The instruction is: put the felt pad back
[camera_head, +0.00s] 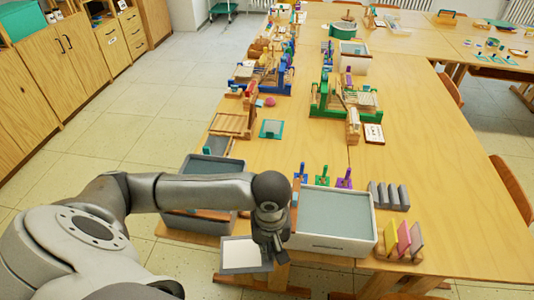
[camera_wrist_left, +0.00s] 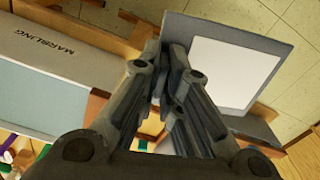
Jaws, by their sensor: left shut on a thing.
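My left gripper (camera_head: 268,238) is shut on a flat grey pad with a white square face (camera_head: 241,253); I cannot tell for certain that this is the felt pad. The pad is held low, at the table's near edge, beside the white tray. In the left wrist view, the fingers (camera_wrist_left: 166,72) close on the left edge of this pad (camera_wrist_left: 279,49), with its white face showing. My right gripper is not in view.
A white tray of blue-grey liquid (camera_head: 317,243) stands right of my gripper; its side reads MARBLING in the left wrist view. A dark grey tray (camera_head: 205,164) lies behind my arm. Grey blocks (camera_head: 388,195) stand at right. The right side of the table is bare.

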